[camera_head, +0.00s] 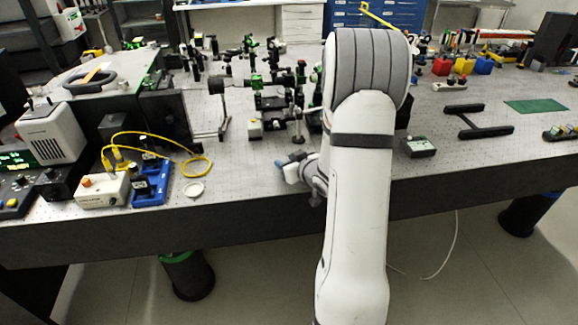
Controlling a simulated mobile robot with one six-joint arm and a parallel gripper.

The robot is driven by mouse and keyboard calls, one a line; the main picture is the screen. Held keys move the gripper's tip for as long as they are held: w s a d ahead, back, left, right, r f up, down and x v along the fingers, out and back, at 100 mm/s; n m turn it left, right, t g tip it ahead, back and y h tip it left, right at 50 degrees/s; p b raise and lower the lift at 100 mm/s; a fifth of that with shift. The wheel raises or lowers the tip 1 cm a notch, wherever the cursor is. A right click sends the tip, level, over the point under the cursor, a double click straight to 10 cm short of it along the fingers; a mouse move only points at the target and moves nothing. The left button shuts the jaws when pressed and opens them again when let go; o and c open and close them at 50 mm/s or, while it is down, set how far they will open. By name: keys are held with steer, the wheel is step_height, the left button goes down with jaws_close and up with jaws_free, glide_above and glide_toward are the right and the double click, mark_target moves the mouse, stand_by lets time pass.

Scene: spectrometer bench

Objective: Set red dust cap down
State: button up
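I cannot make out a red dust cap anywhere in the camera_head view. My gripper (288,163) is partly visible left of my white arm, low over the front part of the perforated grey optical bench (255,180). Its blue-grey end points left. My arm hides the rest of it. The view does not show whether the fingers are open or shut, or whether something is between them.
A round white dish (194,189) lies left of my gripper near the bench's front edge. A blue tray (150,184), a white box (102,191) and a yellow cable (208,165) are further left. Optics (270,103) stand behind. A grey-green box (418,147) sits right of my arm.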

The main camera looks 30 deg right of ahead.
steer(key=c, duration=0.7)
steer(key=shift+s, duration=0.1)
jaws_close()
steer(key=shift+f, duration=0.1)
